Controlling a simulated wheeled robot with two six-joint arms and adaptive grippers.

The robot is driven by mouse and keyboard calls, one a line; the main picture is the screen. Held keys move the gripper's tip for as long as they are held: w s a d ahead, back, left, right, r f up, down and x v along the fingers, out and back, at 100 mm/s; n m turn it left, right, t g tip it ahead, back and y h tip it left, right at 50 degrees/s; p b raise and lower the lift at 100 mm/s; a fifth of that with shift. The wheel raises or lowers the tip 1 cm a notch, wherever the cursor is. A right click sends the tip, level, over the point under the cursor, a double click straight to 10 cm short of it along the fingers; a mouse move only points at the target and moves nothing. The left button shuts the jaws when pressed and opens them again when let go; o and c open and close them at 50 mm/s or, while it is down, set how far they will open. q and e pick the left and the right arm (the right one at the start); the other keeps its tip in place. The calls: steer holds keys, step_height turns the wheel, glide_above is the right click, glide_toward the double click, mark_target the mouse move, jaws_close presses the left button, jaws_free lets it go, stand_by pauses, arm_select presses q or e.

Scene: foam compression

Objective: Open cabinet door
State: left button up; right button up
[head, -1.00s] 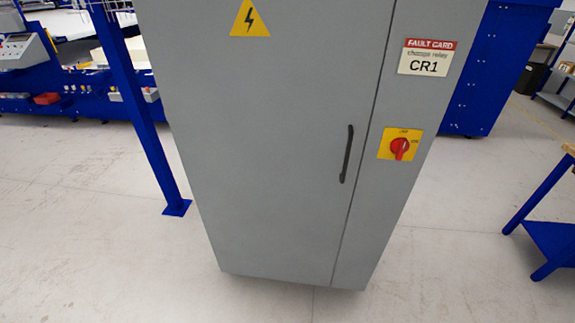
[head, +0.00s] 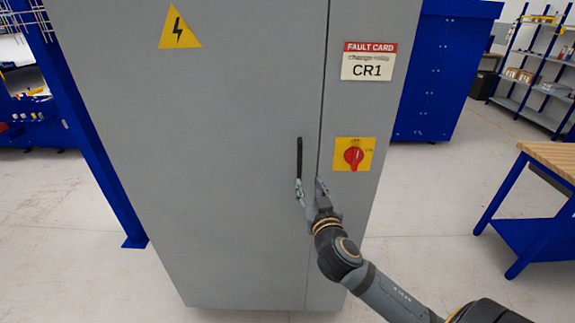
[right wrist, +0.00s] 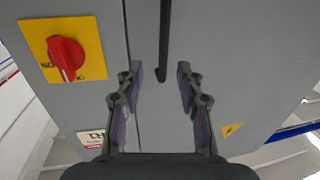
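The grey cabinet door (head: 220,110) is shut, with a thin seam along its right edge. Its black vertical bar handle (head: 299,158) sits near that seam. My right gripper (head: 309,184) is open at the handle's lower end. In the right wrist view the two fingers (right wrist: 160,72) stand apart, and the handle (right wrist: 163,45) comes down between them, nearer the right finger in the upper part of the picture. I cannot tell whether a finger touches it. My left gripper is not in view.
A red rotary switch on a yellow plate (head: 354,154) is just right of the handle. A fault card sign (head: 368,61) is above it. A blue post (head: 105,185) stands left of the cabinet. A wood-topped blue table (head: 548,160) is at the right, with open floor between.

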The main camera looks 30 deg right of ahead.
mark_target(300, 165)
steer(key=p+x, duration=0.1)
steer(key=x, duration=0.2)
steer(key=r+p+x, duration=0.1)
steer(key=x, duration=0.2)
steer(key=p+x, duration=0.1)
steer(key=x, duration=0.2)
steer(key=shift+w+a+r, duration=0.15)
steer(key=shift+w+r, duration=0.1)
steer(key=shift+w, duration=0.15)
steer(key=shift+w+f, duration=0.1)
steer(key=shift+w, duration=0.2)
jaws_close()
